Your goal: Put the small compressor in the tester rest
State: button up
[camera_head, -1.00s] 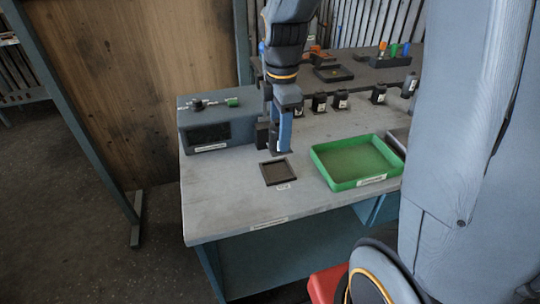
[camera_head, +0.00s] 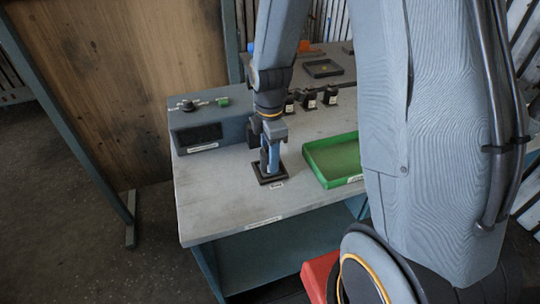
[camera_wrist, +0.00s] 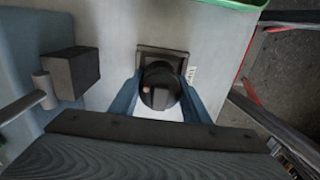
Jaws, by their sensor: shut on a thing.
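My gripper (camera_head: 270,160) points down over the tester rest (camera_head: 270,180), a dark square tray on the bench. In the wrist view my gripper (camera_wrist: 160,105) has its two blue fingers on either side of a dark round compressor (camera_wrist: 158,88) and is shut on it. The rest (camera_wrist: 162,53) shows behind the compressor in that view. In the head view the compressor is largely hidden by the fingers. It is low over or in the rest; I cannot tell whether its base touches the floor of the rest.
A grey tester box (camera_head: 208,128) with a knob and green part stands left of the rest. A green tray (camera_head: 333,160) lies to the right. Several small black units (camera_head: 309,99) stand behind. The bench front (camera_head: 225,213) is clear.

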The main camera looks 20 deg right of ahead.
jog(key=shift+f, duration=0.25)
jog(key=o, duration=1.5)
notch_tip(320, 180, up, 12)
jog(key=b, duration=0.3)
jog(key=s+f+m, duration=0.2)
jog(key=s+m, duration=0.2)
jog(key=m, duration=0.5)
jog(key=s+f+m+t, duration=0.1)
jog(key=s+f+m, duration=0.2)
jog(key=m, duration=0.6)
jog(key=shift+s+f+t, duration=0.3)
jog(key=shift+s+f, duration=0.05)
jog(key=shift+s, duration=0.85)
jog(key=shift+f, duration=0.1)
